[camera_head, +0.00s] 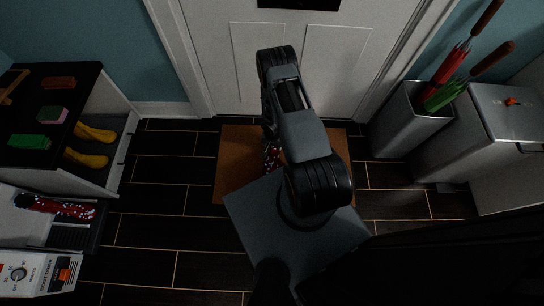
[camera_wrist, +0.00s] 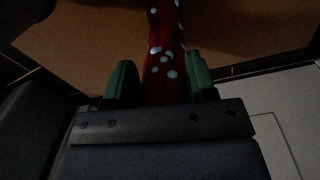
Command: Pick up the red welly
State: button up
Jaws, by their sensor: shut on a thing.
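A red welly with pale spots (camera_wrist: 166,60) is between the green fingers of my gripper (camera_wrist: 161,80) in the wrist view. The gripper is shut on it. In the head view only a small part of this welly (camera_head: 271,157) shows beside my arm, in front of the brown doormat. My arm hides the rest and the gripper. Whether the welly touches the mat cannot be told. A second red spotted welly (camera_head: 62,207) lies on its side at the left, on a dark ribbed tray (camera_head: 72,238).
The brown doormat (camera_head: 232,178) lies before the white door (camera_head: 230,50). A shelf unit with yellow wellies (camera_head: 95,133) stands left, brushes on top. A white box with a dial (camera_head: 30,272) is lower left. An umbrella stand (camera_head: 405,125) and grey cabinet (camera_head: 455,140) stand right.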

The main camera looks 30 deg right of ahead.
grip_shut()
